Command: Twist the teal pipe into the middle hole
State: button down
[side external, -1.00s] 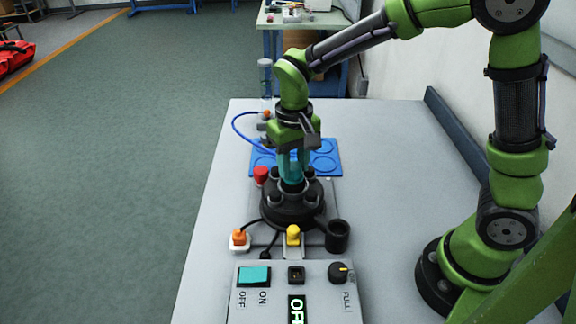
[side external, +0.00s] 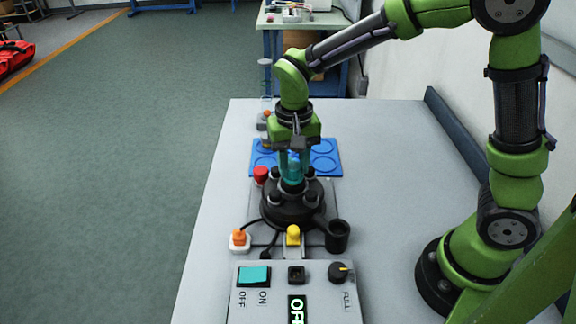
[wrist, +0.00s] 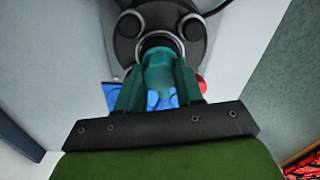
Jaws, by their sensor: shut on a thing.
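The teal pipe (side external: 293,172) stands upright over the middle of the black round base (side external: 281,214). My gripper (side external: 293,160) points down and is shut on it from above. In the wrist view, the teal pipe (wrist: 160,72) lies between the two teal fingers of my gripper (wrist: 159,86). Its far end meets the ringed middle hole (wrist: 160,40) of the base. I cannot tell how deep it sits. Several dark round fittings surround the hole.
A red knob (side external: 261,174) is left of the base, and a black cup (side external: 337,236) is at its right. A control panel (side external: 265,300) stands in front. A blue mat (side external: 328,158) with circles lies behind.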

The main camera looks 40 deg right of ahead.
jog(key=shift+m, duration=0.8)
jog(key=shift+m, duration=0.8)
jog(key=shift+m, duration=0.8)
jog(key=shift+m, duration=0.8)
